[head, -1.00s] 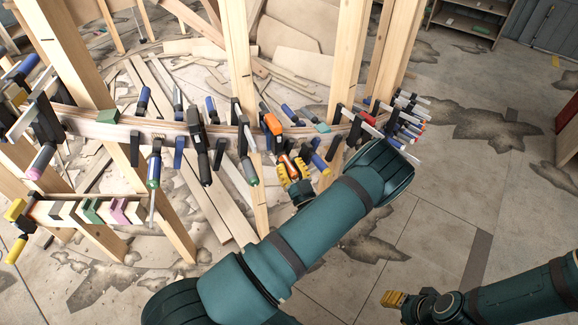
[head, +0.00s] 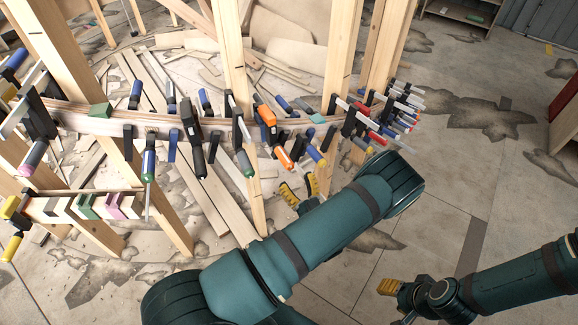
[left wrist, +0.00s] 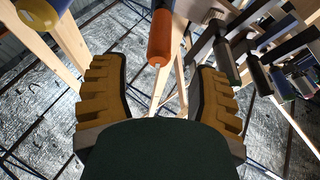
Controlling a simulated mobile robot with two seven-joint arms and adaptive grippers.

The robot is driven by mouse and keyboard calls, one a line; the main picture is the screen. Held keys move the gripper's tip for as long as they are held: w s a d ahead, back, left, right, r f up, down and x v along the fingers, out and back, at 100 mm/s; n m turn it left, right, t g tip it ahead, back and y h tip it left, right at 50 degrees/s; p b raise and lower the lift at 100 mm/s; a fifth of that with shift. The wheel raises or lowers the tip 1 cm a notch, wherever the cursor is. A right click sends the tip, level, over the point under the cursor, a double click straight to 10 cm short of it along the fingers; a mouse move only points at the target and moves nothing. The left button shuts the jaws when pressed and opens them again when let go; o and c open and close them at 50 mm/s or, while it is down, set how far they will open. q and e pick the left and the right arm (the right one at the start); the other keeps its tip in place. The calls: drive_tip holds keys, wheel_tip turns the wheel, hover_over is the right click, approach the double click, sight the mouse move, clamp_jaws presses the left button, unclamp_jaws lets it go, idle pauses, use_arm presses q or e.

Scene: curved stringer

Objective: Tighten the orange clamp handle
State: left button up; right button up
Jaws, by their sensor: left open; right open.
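The orange clamp handle (head: 284,158) hangs below the curved wooden stringer (head: 160,130), under a clamp with an orange body part (head: 266,112). My left gripper (head: 298,190) is open and empty just below the handle, apart from it. In the left wrist view the handle (left wrist: 160,38) points down toward the gap between the two spread yellow fingers of my left gripper (left wrist: 157,68), beyond their tips. My right gripper (head: 396,301) is open and empty at the lower right, far from the clamps.
Several blue, black and green handled clamps line the stringer on both sides of the orange one; a blue-yellow handle (head: 316,155) is close on its right. Upright wooden posts (head: 237,70) stand near. Scrap boards (head: 190,75) lie behind. The floor at right is open.

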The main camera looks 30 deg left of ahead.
use_arm(q)
drive_tip(key=v, duration=0.3)
drive_tip(key=shift+s+d+f, duration=0.1)
drive_tip(key=shift+s+d, duration=0.05)
drive_tip(key=shift+d, duration=0.1)
drive_tip(key=shift+d, duration=0.1)
drive_tip(key=s+d, duration=0.2)
drive_tip(key=d, duration=0.1)
idle(0.4)
drive_tip(key=shift+w+a, duration=0.1)
